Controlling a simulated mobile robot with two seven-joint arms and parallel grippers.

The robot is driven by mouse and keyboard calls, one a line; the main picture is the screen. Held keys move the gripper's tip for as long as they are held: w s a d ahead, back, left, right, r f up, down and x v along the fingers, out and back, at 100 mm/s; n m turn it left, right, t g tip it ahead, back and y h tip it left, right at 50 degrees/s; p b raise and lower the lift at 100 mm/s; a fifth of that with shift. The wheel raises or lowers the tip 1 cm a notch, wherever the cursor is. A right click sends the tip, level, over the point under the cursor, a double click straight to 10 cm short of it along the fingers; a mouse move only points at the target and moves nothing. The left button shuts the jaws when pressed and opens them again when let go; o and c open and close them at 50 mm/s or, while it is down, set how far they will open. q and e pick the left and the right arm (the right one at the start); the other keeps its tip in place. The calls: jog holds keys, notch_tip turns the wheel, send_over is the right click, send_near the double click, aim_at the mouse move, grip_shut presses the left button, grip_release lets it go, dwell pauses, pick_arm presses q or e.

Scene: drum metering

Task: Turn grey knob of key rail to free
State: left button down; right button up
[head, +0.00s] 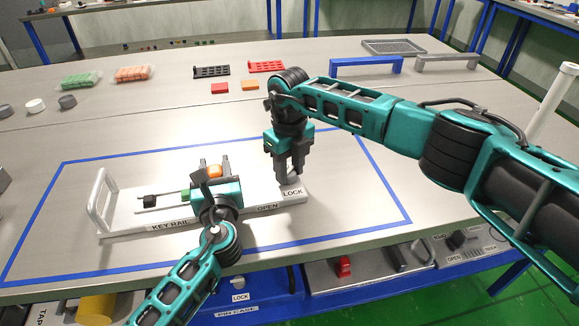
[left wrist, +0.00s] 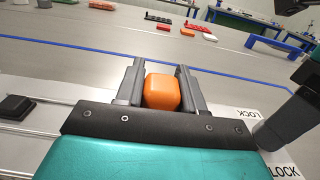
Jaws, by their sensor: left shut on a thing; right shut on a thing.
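The key rail (head: 125,217) is a long white board inside a blue outline on the table, with a grey loop handle (head: 101,200) at its left end. It is lettered KEY RAIL, OPEN and LOCK. My left gripper (head: 212,172) is shut on an orange block (left wrist: 162,92) over the middle of the rail. My right gripper (head: 290,170) points down at the rail's right end and is shut on the grey knob (head: 291,181), just above the LOCK lettering. The fingers mostly hide the knob, so its turn angle cannot be told. A black block (head: 149,200) sits on the rail's left part.
Red, black and orange parts (head: 220,88) lie behind the rail, with green and orange packs (head: 132,74) further left. Blue and grey handles (head: 366,65) stand at the back right. A lower shelf with more fixtures (head: 343,266) runs below the front edge.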

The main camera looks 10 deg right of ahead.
aim_at(289, 173)
pick_arm(q)
jog(key=shift+f, duration=0.1)
pick_arm(e)
jog(key=m, duration=0.4)
jog(key=shift+a+r, duration=0.1)
jog(key=shift+m, duration=1.9)
jog(key=o, duration=1.1)
jog(key=shift+c, duration=0.2)
notch_tip(289, 173, up, 12)
pick_arm(q)
jog(key=c, duration=0.6)
grip_release()
